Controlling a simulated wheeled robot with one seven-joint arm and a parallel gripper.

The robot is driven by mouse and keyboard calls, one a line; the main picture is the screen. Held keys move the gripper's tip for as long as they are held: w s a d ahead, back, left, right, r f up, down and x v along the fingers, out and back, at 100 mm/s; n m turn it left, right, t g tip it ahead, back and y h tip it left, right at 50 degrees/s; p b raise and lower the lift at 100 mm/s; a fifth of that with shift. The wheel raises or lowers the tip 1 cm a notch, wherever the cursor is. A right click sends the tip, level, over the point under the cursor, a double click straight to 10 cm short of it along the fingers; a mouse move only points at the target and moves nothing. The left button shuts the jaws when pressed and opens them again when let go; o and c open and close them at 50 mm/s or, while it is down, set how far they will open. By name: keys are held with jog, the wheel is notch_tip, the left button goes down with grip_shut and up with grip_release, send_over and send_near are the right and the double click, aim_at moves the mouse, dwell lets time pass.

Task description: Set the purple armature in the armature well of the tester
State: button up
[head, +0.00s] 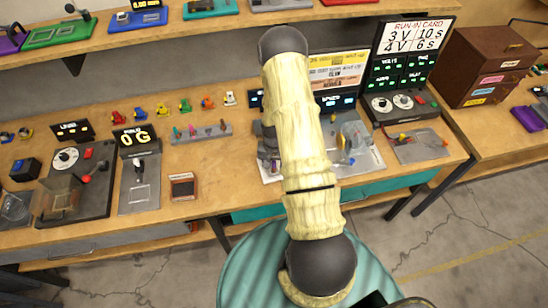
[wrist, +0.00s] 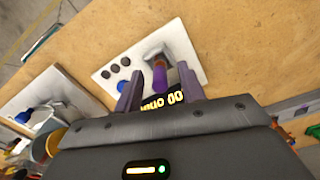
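In the wrist view, the purple armature (wrist: 160,79) with a copper-brown section stands between the two fingers of my gripper (wrist: 159,74). The fingers are apart, with a visible gap on both sides of the armature. It is in front of a grey metal block on the white plate of the tester (wrist: 103,74), beside several dark round spots and a blue knob. A lit yellow display (wrist: 163,102) is partly covered by my gripper. I cannot tell whether the armature sits in the well. In the head view, my arm hides my gripper and most of this plate.
A second white plate (wrist: 40,90) with blue and yellow parts lies to the left in the wrist view. In the head view, a grey rack (head: 200,134) holds several small coloured parts. A run-in card (head: 413,37) stands behind the right-hand station.

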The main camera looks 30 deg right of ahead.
aim_at(274, 162)
notch_tip(274, 162, up, 17)
jog(key=b, duration=0.4)
jog(key=shift+r+b, duration=0.2)
jog(key=shift+b, duration=0.1)
dwell(0.4)
jog(key=s+a+r+n+t, duration=0.2)
jog(key=s+a+r+n, duration=0.4)
jog(key=s+a, duration=0.6)
notch_tip(274, 162, up, 3)
jog(key=shift+s+a+f+t+b, duration=0.15)
jog(key=shift+s+a+t+b, duration=0.2)
jog(key=shift+a, duration=0.45)
jog(key=shift+w, duration=0.15)
dwell(0.5)
